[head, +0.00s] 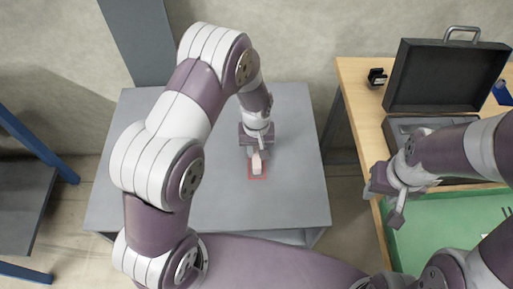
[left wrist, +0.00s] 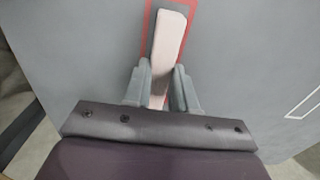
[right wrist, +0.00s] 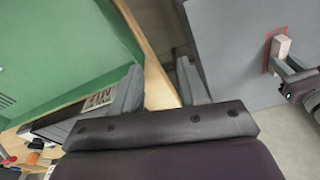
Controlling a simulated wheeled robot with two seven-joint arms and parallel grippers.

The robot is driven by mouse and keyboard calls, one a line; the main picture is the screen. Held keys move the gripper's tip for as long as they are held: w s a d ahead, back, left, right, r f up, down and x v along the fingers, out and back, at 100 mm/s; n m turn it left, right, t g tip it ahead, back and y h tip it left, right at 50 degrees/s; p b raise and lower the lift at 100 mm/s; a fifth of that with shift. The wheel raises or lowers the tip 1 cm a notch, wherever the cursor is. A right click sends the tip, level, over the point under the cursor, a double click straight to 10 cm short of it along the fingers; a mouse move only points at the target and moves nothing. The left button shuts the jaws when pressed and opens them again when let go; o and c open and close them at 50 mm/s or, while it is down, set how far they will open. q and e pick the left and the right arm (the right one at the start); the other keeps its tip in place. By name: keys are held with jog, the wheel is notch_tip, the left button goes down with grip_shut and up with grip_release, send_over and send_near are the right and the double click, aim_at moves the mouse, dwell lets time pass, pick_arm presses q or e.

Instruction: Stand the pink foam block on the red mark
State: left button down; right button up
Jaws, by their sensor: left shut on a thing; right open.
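The pink foam block (head: 257,165) is over the red mark (head: 258,178) on the grey table in the head view. My left gripper (head: 258,154) is shut on the block, which also shows between its fingers in the left wrist view (left wrist: 166,52). The red outline (left wrist: 148,20) shows around the block's far end there. Whether the block touches the table cannot be told. The right wrist view shows the block (right wrist: 281,46) and red mark (right wrist: 268,50) at the right. My right gripper (head: 396,208) is open and empty over the edge of the wooden table.
The grey table (head: 290,200) is otherwise clear around the mark. On the wooden table (head: 356,82) at right are an open black case (head: 440,78), a small black object (head: 377,77) and a green mat (head: 440,235). A blue-framed bench (head: 30,190) stands at far left.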

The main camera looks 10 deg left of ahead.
aim_at(256, 151)
pick_arm(q)
jog(key=shift+f, duration=0.1)
jog(key=shift+f, duration=0.1)
jog(key=c, duration=0.9)
grip_release()
notch_tip(256, 151, up, 12)
jog(key=shift+r+p, duration=0.2)
jog(key=shift+p, duration=0.25)
